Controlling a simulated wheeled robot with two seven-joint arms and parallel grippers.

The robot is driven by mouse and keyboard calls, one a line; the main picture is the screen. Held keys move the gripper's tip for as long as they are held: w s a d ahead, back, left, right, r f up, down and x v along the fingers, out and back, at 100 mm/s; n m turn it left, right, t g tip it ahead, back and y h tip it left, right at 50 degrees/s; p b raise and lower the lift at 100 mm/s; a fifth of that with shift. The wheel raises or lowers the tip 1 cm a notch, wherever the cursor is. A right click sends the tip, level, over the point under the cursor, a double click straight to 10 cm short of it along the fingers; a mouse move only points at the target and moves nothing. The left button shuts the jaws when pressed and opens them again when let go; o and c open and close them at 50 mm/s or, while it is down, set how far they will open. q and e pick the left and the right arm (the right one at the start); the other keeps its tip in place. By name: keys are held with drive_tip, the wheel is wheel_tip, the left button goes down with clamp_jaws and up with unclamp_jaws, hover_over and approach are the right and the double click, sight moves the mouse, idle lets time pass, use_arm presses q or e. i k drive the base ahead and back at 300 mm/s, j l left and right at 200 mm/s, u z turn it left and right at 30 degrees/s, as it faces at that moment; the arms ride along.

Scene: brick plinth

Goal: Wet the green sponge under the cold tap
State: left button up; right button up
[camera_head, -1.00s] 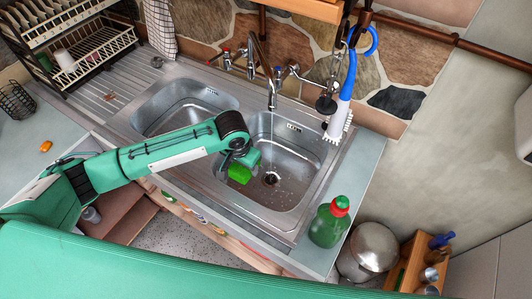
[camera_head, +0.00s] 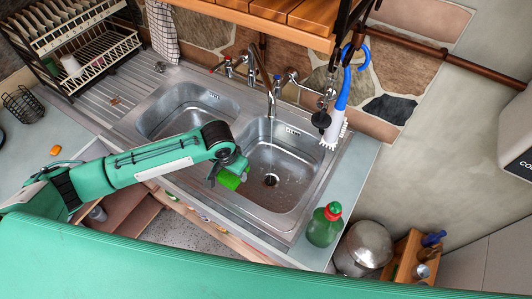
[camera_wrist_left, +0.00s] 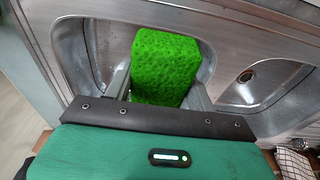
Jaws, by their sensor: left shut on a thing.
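My left gripper (camera_head: 226,172) is shut on the green sponge (camera_head: 231,180) and holds it at the left side of the right sink basin (camera_head: 300,165). In the left wrist view, the sponge (camera_wrist_left: 165,65) sits upright between the two fingers (camera_wrist_left: 160,88). A curved tap spout (camera_head: 270,104) hangs over the back of the right basin. A blue mark (camera_head: 278,78) shows beside the spout, and a red tap handle (camera_head: 229,59) shows farther left. My right gripper is not in view.
A left basin (camera_head: 170,118) adjoins the right one. A blue-handled brush (camera_head: 338,115) hangs at the right basin's back corner. A dish rack (camera_head: 75,60) stands at the back left.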

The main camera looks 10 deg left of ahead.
sight(277, 79)
drive_tip(key=k+j+u, duration=0.1)
drive_tip(key=j+u, duration=0.35)
drive_tip(key=j, duration=0.2)
drive_tip(key=j+u, duration=0.4)
drive_tip(key=j, duration=0.25)
